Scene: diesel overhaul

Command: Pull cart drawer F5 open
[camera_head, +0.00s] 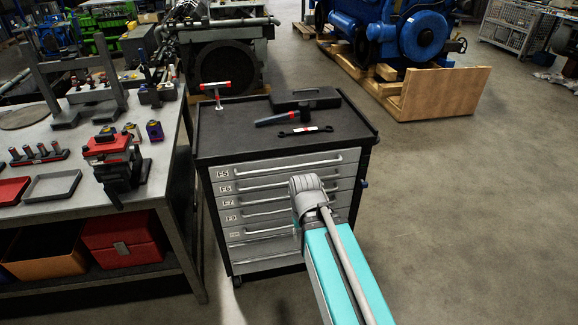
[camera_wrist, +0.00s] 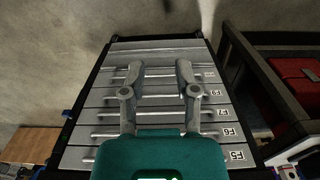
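The cart (camera_head: 225,137) has a stack of light grey drawers with long bar handles. Drawer F5 (camera_head: 265,167) is the top one, under the black top, and looks flush and shut. In the upside-down wrist view, its label and face (camera_wrist: 237,155) are at the bottom, partly hidden by my teal wrist. My gripper (camera_wrist: 158,74) shows in the wrist view with two grey fingers wide apart and nothing between them. The fingers overlap the lower drawers in that picture, and I cannot tell whether they touch. In the head view my arm hides the gripper and the right part of the lower drawers.
A workbench (camera_head: 130,200) stands close on the left. The floor (camera_head: 460,200) to the right is clear.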

